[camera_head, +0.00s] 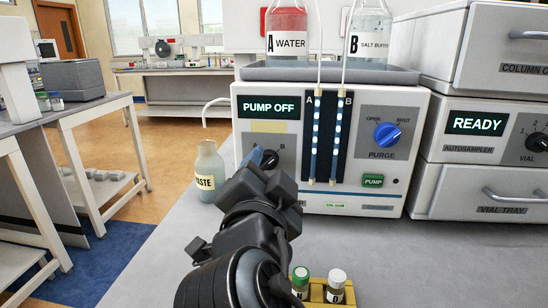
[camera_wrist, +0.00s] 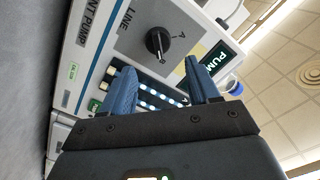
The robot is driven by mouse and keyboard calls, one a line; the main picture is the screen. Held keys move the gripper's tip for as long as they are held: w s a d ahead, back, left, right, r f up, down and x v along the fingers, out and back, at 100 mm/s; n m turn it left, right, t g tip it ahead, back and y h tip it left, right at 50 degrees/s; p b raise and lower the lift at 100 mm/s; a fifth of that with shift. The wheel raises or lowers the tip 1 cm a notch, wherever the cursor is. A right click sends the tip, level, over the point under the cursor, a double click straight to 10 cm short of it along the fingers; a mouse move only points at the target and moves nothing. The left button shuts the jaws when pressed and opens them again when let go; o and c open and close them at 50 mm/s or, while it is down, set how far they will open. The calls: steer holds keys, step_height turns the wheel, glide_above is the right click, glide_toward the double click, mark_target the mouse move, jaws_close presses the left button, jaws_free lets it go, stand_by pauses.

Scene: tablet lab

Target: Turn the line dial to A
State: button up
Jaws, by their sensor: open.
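The line dial (camera_head: 269,160) is a black knob on a grey panel at the left of the white pump's front. In the head view my gripper (camera_head: 255,158) partly covers it, and a letter B shows to its upper right. In the wrist view the dial (camera_wrist: 158,43) is seen in full, with the word LINE beside it and a letter near its other side.
The pump's display (camera_head: 270,107) reads PUMP OFF. A blue purge knob (camera_head: 387,134) and green pump button (camera_head: 373,181) are to the right. A waste bottle (camera_head: 208,172) stands left of the pump. A yellow vial rack (camera_head: 318,292) is at the front. Bottles A (camera_head: 287,42) and B (camera_head: 368,45) stand on top.

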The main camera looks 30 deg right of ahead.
mark_target(274, 159)
steer(key=shift+x, duration=2.2)
steer(key=c, duration=1)
